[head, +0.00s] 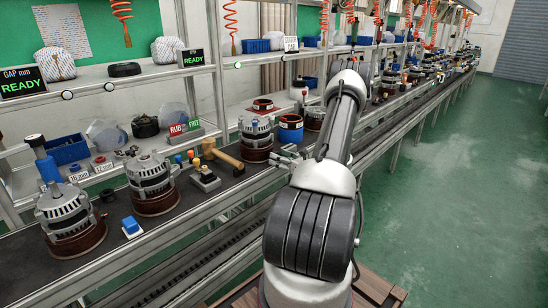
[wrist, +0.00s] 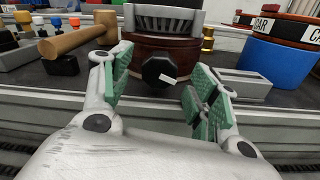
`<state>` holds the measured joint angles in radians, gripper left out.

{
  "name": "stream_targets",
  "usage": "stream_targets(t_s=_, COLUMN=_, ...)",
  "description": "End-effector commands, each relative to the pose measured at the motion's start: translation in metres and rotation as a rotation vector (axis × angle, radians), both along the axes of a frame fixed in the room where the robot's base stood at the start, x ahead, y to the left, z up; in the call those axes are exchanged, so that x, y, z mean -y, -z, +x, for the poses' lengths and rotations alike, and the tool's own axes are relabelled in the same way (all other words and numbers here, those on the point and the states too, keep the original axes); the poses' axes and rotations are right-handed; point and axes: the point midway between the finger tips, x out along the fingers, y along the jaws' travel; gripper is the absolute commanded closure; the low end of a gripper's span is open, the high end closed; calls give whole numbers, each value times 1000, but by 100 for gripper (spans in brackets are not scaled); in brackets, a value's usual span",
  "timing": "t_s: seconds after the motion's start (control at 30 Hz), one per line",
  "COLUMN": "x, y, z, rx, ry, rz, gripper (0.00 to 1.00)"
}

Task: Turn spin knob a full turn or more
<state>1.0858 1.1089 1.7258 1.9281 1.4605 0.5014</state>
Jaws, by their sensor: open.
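The spin knob (wrist: 158,72) shows in the wrist view as a black, many-sided knob with a white mark on it. It sits at the front of a round brown base (wrist: 170,46) under a grey metal unit (wrist: 163,18). My gripper (wrist: 160,88) is open, with one green-padded finger to the left of the knob and one to the right. The knob is between the fingers or just beyond them; no contact shows. In the head view my gripper (head: 286,155) is beside the alternator (head: 256,128) on its brown base, and I cannot make out the knob there.
A wooden mallet (wrist: 80,37) lies left of the base. A grey block (wrist: 245,84) and a blue round container (wrist: 275,62) stand to the right. More alternators (head: 152,184) on brown bases stand along the line at the left. The green floor (head: 470,190) at the right is clear.

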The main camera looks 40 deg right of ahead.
Motion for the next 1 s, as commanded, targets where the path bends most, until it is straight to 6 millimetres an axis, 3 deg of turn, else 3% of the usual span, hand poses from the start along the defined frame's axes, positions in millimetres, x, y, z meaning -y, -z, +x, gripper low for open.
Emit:
stream_targets(t_s=0.23, x=-4, y=0, z=32, rx=-1, ry=-1, rz=-1, gripper=40)
stream_targets(t_s=0.57, x=-4, y=0, z=36, rx=0, ry=0, rz=0, gripper=40)
stream_targets(t_s=0.8, x=-4, y=0, z=36, rx=0, ry=0, rz=-1, gripper=84)
stream_targets(t_s=1.0, x=-4, y=0, z=36, rx=1, ry=0, rz=-5, gripper=87)
